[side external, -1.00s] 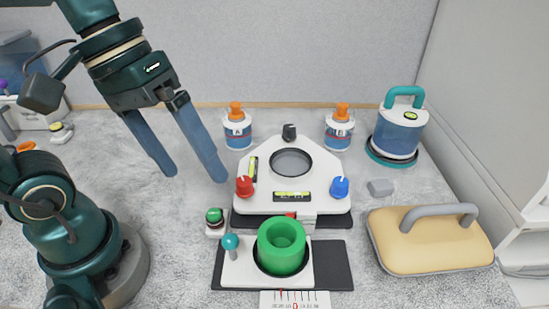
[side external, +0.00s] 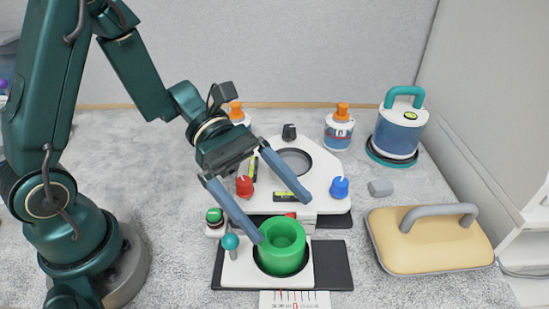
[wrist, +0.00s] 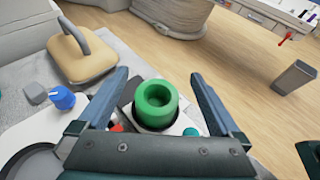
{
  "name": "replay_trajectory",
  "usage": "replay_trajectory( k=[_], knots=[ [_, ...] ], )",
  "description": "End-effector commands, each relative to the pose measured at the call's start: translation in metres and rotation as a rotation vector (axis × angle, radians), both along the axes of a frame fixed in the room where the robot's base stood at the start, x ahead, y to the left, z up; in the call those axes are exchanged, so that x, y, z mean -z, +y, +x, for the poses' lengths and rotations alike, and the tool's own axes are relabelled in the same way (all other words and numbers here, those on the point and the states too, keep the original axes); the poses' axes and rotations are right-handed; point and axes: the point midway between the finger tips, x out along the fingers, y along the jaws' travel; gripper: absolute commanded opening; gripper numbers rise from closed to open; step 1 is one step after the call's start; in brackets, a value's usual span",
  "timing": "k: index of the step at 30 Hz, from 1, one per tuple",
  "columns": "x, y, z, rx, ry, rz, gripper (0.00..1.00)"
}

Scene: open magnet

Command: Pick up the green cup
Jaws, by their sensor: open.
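The green cup (side external: 282,250) stands upright in a round dark recess of a white holder (side external: 236,270) at the front middle of the table. In the wrist view the cup (wrist: 156,104) shows beyond and between my two fingers. My gripper (side external: 284,220) is open and empty, with its blue-grey fingers slanting down toward the cup. In the side view one fingertip is at the cup's upper left and the other above its right. In the wrist view my gripper (wrist: 158,78) has one finger on each side of the cup. I cannot tell whether either finger touches it.
Behind the cup is a white plate with a red knob (side external: 244,186), a blue knob (side external: 340,187) and a round opening. A teal-topped pin (side external: 230,242) and a green button (side external: 214,216) stand left of the cup. A handled tan block (side external: 430,240) lies right.

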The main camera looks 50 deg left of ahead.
Motion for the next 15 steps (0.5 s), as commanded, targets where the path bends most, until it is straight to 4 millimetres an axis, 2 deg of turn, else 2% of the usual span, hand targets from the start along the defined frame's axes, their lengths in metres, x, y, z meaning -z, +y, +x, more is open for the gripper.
replay_trajectory(
  k=[1,6,11,15],
  knots=[
    [0.014,0.000,-0.001,-0.001,0.013,-0.002,1.00],
    [0.043,0.000,0.000,0.000,0.005,0.000,1.00],
    [0.052,-0.002,0.000,0.003,-0.002,0.001,1.00],
    [0.055,-0.012,0.000,0.007,-0.003,0.000,1.00]
  ],
)
